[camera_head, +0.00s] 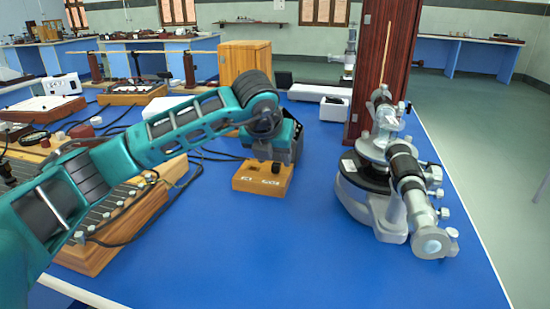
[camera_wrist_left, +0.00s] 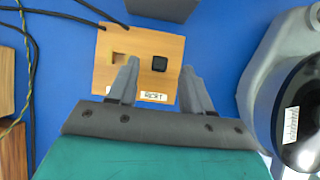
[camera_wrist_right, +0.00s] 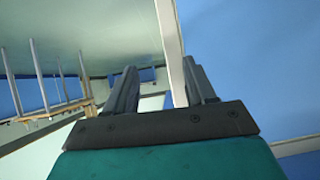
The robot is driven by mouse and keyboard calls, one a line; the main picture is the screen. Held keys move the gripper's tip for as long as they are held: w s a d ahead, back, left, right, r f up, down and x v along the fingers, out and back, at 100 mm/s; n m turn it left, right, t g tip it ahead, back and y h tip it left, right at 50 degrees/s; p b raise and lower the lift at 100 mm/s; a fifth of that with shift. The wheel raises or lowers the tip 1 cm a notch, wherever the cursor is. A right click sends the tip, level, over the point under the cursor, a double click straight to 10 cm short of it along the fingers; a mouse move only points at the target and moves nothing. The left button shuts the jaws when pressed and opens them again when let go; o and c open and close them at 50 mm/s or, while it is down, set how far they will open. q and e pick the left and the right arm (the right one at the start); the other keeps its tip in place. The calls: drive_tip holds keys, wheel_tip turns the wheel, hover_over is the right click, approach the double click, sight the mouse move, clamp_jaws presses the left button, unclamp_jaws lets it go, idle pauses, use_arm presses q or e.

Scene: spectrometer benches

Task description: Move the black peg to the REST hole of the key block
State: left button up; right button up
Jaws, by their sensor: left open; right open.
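The key block (camera_head: 262,180) is a small wooden block on the blue bench, in the middle of the head view. In the left wrist view the block (camera_wrist_left: 140,40) has an empty square hole (camera_wrist_left: 120,58) on the left and the black peg (camera_wrist_left: 159,64) on the right. Two white labels lie along its near edge; a finger partly covers the left one, and the right one is too small to read surely. My left gripper (camera_wrist_left: 160,68) is open above the block, its fingertips either side of the peg in view, apparently not touching it. My right gripper (camera_wrist_right: 160,68) is open and empty, away from the block.
A grey spectrometer (camera_head: 385,170) stands close to the right of the block. A larger wooden board with metal studs (camera_head: 120,220) lies to the left, with black cables nearby. A dark red wooden post (camera_head: 380,60) rises behind. The blue bench (camera_head: 290,260) in front is clear.

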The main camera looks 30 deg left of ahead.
use_arm(q)
drive_tip(key=p+v, duration=0.1)
drive_tip(key=v, duration=0.9)
drive_tip(key=shift+r, duration=0.3)
drive_tip(key=shift+s, duration=0.1)
drive_tip(key=shift+p, duration=0.3)
